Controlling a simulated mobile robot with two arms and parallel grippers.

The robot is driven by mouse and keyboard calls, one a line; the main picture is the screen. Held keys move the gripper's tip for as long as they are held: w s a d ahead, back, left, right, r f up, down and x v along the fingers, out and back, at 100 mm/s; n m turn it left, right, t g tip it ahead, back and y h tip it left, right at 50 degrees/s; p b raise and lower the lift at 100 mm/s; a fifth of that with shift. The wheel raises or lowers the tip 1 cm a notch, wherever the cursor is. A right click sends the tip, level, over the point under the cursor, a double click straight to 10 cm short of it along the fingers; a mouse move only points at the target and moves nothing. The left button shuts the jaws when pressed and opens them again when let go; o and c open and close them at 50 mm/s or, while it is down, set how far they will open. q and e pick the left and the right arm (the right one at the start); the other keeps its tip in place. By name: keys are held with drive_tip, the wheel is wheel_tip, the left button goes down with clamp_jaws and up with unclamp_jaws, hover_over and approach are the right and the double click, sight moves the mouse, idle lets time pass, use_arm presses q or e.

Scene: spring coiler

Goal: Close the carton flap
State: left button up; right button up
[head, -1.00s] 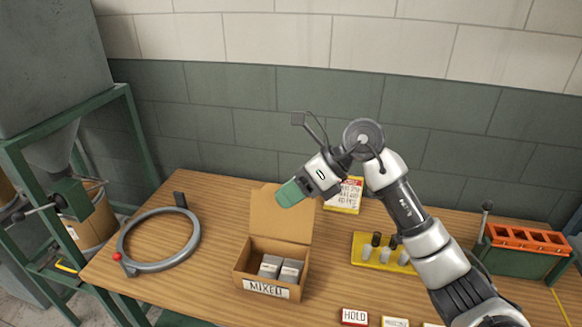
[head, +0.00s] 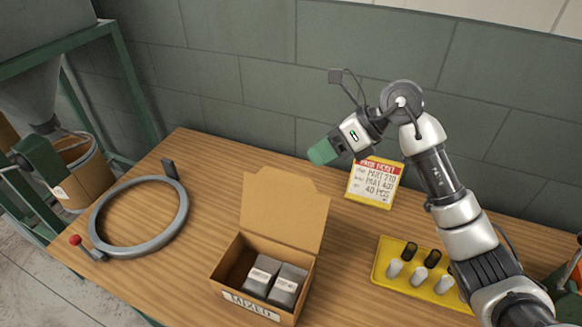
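The carton (head: 223,283), a brown box labelled MIXED, stands on the table with two grey labelled packs (head: 274,281) inside. Its flap (head: 284,212) stands up at the back edge, leaning slightly back, so the carton is open. My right gripper (head: 322,152), with green fingertips, is in the air above and behind the flap's upper right corner, apart from it in the picture. The fingers appear as one green block, and I cannot tell whether they are open or shut. My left gripper is not in view.
A yellow ticket card (head: 375,184) stands behind and right of the carton. A yellow tray (head: 423,277) with several pegs is at right, under my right arm. A grey ring with a red knob (head: 102,219) lies at left. Bare table lies between ring and carton.

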drive_tip(key=p+x, duration=0.2)
drive_tip(key=x, duration=0.6)
drive_tip(key=shift+s+a+f, duration=0.1)
drive_tip(key=shift+a+f, duration=0.1)
drive_tip(key=shift+a, duration=0.15)
clamp_jaws()
